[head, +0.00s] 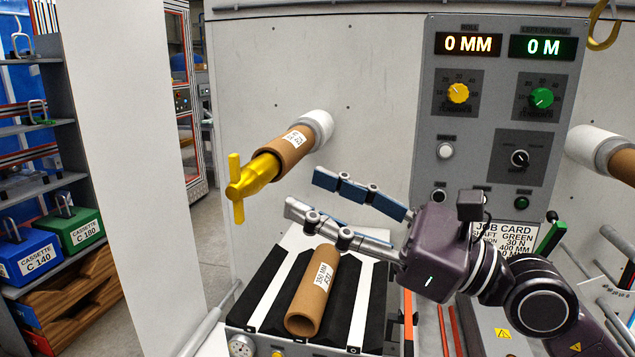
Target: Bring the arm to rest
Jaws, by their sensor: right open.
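My right gripper (304,193) reaches in from the right, with its dark purple body in front of the lower part of the control panel. Its two long jointed fingers point left and stand apart, with nothing between them. They hang above a brown cardboard tube (313,290) labelled 350 MM, which lies on a black and white ribbed bed (273,287). The gripper covers part of that bed and some of the job card (503,230). To the upper left, a yellow-handled shaft (257,174) carries a brown core (294,148). My left gripper is out of view.
The control panel (475,97) shows 0 MM and 0 M. A green-handled lever (551,237) stands right of the gripper. Another brown core (621,163) sits at the right edge. Shelves at the left hold a blue cassette (28,255) and a green cassette (75,229).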

